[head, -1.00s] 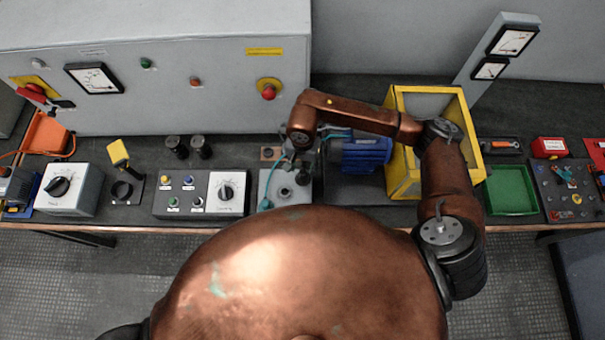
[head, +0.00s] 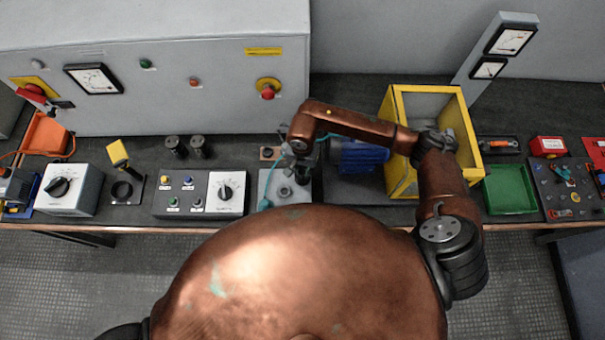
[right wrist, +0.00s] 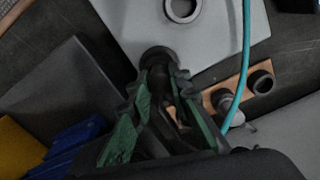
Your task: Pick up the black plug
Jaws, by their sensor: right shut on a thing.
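In the right wrist view the black plug (right wrist: 157,57) shows as a dark round end between the fingertips of my right gripper (right wrist: 162,82). The gripper is shut on it, and its green-padded fingers hide part of it. The plug's end overlaps the edge of a grey box with a round socket (right wrist: 183,8); I cannot tell whether they touch. In the head view my right gripper (head: 302,168) is over the back right of this grey box (head: 270,186), and the plug cannot be made out there. My left gripper is not in view.
A teal cable (right wrist: 244,60) runs beside the right gripper. A blue motor (head: 360,156) and a yellow open frame (head: 398,186) stand to the right. Two black cylinders (head: 198,147) and a control box (head: 182,207) are to the left. A grey cabinet (head: 200,110) stands behind.

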